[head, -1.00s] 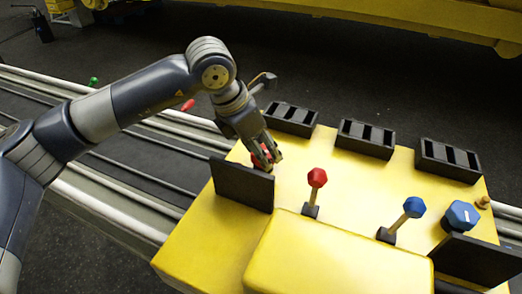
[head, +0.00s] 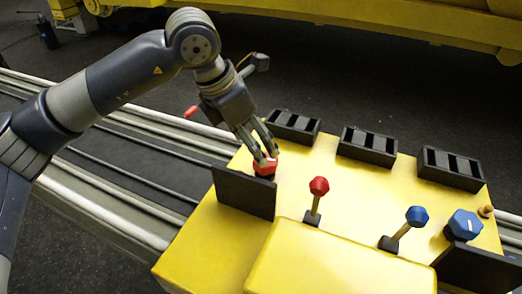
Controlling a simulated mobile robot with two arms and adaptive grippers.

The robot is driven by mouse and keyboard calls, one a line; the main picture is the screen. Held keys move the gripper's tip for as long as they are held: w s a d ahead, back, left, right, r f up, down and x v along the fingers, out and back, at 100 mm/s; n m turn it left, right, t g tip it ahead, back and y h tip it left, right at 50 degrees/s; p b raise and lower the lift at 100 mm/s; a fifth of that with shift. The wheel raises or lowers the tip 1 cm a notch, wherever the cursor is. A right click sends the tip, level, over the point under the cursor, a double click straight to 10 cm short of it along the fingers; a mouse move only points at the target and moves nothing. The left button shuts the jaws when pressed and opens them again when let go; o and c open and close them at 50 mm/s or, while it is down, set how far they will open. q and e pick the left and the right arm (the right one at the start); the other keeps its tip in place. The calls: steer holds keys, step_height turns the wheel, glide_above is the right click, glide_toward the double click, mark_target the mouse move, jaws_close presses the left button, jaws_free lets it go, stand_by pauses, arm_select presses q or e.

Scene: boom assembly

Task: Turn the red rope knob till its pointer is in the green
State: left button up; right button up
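The red rope knob (head: 264,170) sits at the left end of the yellow console (head: 200,238), partly behind an upright dark plate (head: 243,190). Its pointer and any green zone are not visible. My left gripper (head: 267,158) points down right over the knob. Its fingers look spread apart, with the tips at the knob's upper part; whether they touch it I cannot tell. My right gripper is not in view.
A red-topped lever (head: 318,187) and a blue-topped lever (head: 415,217) stand to the right of the knob. A blue knob (head: 464,224) is at the far right beside another dark plate (head: 478,265). Black slotted boxes (head: 366,142) line the back edge.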

arm_select(q)
steer(key=v, duration=0.6)
